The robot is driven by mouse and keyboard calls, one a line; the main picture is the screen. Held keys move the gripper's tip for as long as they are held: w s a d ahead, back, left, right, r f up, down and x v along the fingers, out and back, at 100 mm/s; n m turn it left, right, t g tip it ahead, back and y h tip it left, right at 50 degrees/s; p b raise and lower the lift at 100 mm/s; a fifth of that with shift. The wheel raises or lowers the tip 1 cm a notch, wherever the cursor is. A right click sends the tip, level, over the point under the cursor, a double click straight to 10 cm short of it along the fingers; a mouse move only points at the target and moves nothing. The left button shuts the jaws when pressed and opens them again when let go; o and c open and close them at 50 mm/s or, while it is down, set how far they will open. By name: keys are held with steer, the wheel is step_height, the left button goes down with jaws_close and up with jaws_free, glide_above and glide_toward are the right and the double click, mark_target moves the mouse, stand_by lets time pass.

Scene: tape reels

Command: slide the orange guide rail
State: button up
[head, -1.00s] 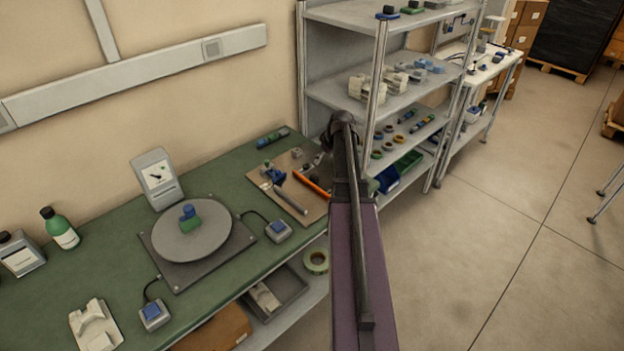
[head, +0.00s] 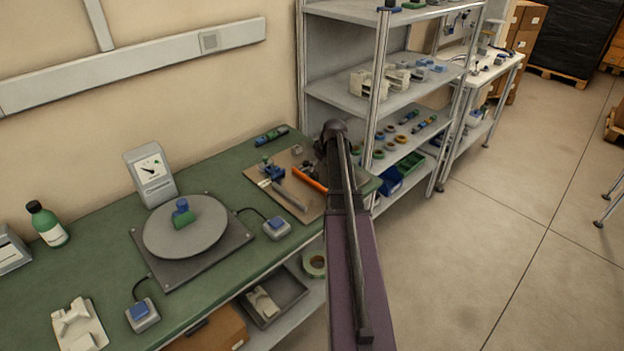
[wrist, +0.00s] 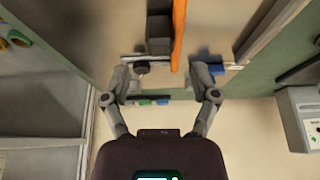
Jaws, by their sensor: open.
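The orange guide rail (head: 310,180) lies on a tan board (head: 253,177) at the far end of the green bench, beside a grey bar (head: 288,195). In the wrist view the rail (wrist: 179,32) is a long orange strip at the top centre, next to a dark grey block (wrist: 159,30). My gripper (wrist: 161,80) is open and empty, its two fingers spread wide. The near end of the rail lies ahead of the gap between them, with no contact visible. In the head view my arm hides the gripper and part of the board.
A blue fixture (head: 272,171) stands on the board left of the rail. A turntable (head: 185,226) with a green and blue part, a dial meter (head: 151,172) and a blue-button box (head: 277,228) sit on the bench (head: 90,262). A metal shelf unit (head: 374,85) stands beyond the board.

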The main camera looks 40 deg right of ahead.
mark_target(314, 172)
steer(key=shift+b+x, duration=2.05)
steer(key=shift+x, duration=0.5)
